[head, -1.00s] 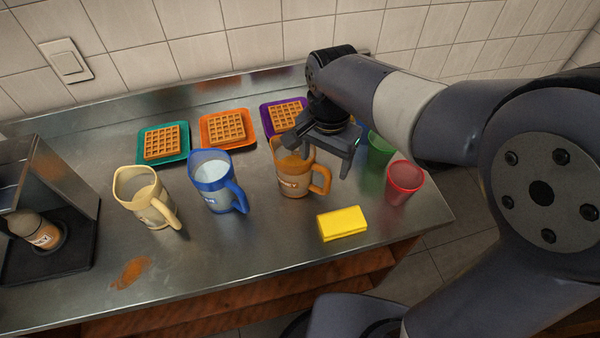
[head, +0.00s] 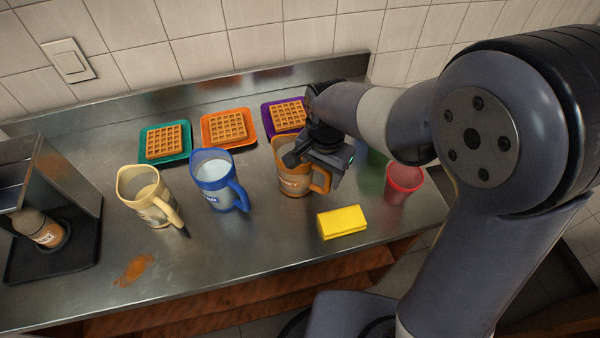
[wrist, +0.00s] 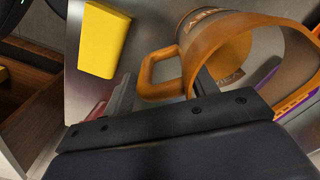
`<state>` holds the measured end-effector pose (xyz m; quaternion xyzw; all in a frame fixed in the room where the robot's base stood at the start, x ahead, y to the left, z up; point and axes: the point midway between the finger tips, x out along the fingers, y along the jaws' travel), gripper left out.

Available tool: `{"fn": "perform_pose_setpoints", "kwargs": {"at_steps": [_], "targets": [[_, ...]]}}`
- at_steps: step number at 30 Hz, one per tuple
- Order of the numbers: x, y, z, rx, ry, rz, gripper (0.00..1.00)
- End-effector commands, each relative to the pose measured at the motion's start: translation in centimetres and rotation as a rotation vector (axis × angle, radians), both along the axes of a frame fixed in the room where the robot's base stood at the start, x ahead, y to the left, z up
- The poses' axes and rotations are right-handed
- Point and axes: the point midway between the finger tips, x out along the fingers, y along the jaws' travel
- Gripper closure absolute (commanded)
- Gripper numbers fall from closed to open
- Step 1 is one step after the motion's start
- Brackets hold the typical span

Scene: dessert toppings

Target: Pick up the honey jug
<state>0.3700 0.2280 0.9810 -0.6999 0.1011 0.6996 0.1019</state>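The honey jug (head: 291,184) is an orange jug with a lettered label, standing upright on the metal counter, handle to the right. In the wrist view its open rim and handle (wrist: 160,54) fill the upper right. My gripper (head: 314,170) is low over the jug's right side and hides part of its rim and handle. In the wrist view my gripper (wrist: 165,84) is open, with one finger at the jug's mouth and the other outside, beyond the handle. I cannot tell whether either finger touches the jug.
A blue jug (head: 213,182) and a cream jug (head: 148,197) stand left. A yellow sponge (head: 342,221) lies in front, and a red cup (head: 402,183) stands right. A green cup is mostly hidden by my arm. Waffles on plates (head: 186,147) line the back.

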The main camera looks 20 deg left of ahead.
Motion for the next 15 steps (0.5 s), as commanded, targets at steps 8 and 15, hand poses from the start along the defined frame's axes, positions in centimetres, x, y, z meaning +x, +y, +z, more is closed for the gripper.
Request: {"fn": "perform_pose_setpoints", "kwargs": {"at_steps": [8,15], "targets": [[-0.02,-0.05,0.0,-0.002,0.002,0.0,0.69],[-0.04,-0.06,0.0,-0.003,0.002,0.0,0.89]]}}
